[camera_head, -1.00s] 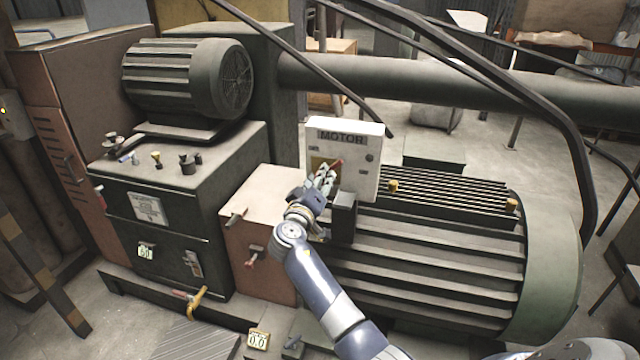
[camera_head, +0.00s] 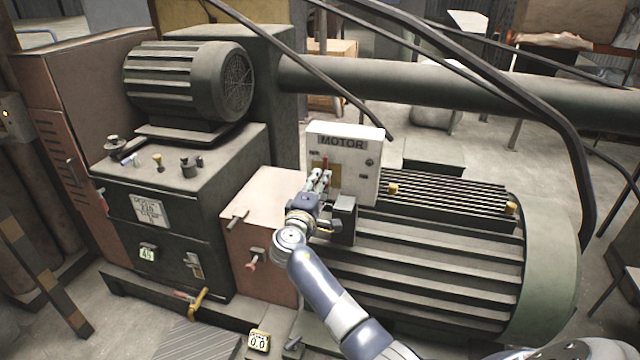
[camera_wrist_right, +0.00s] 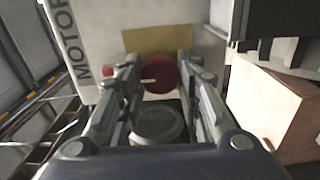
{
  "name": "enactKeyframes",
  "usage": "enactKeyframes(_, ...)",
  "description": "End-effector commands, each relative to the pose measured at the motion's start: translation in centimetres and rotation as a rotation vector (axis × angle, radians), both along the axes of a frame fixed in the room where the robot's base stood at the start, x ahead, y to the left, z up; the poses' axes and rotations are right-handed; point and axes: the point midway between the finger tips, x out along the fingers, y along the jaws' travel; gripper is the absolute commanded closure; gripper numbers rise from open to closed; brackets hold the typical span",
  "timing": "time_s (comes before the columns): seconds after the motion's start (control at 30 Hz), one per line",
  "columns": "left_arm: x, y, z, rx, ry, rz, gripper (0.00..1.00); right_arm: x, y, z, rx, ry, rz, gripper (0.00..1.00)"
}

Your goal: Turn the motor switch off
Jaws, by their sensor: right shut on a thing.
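The white motor box (camera_head: 374,175) stands upright beside the large finned motor, with the word MOTOR across its top. Its red switch (camera_head: 324,163) points up in front of a brass-coloured plate. My right gripper (camera_head: 319,178) is at the front of the box, shut on the switch. In the right wrist view the red switch (camera_wrist_right: 161,74) shows as a rounded red end between the fingertips of my right gripper (camera_wrist_right: 158,83), before the yellowish plate (camera_wrist_right: 150,40). The switch's lower part is hidden by the gripper. My left gripper is not in view.
A dark block (camera_head: 343,215) stands close beside my right wrist. The large finned motor (camera_head: 430,250) lies to the right. A pinkish box (camera_head: 268,200) and a dark control cabinet (camera_head: 165,215) stand to the left. Black pipes pass above and right of the motor box.

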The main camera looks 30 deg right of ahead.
Motion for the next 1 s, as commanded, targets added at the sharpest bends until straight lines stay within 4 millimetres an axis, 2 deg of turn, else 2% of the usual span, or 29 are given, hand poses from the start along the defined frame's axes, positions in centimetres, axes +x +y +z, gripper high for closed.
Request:
enactKeyframes(0.6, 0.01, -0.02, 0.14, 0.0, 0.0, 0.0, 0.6, -0.01, 0.02, -0.1, -0.027, 0.033, 0.0, 0.92)
enactKeyframes(0.63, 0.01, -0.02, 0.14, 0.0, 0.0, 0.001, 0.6, -0.01, 0.02, -0.1, -0.027, 0.032, 0.0, 0.63)
enactKeyframes(0.7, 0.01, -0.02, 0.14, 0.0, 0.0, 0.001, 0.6, -0.01, 0.02, -0.1, -0.027, 0.032, 0.0, 0.47)
enactKeyframes(1.0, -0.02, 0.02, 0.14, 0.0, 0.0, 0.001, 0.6, 0.0, 0.02, -0.04, -0.026, 0.03, 0.0, 0.47)
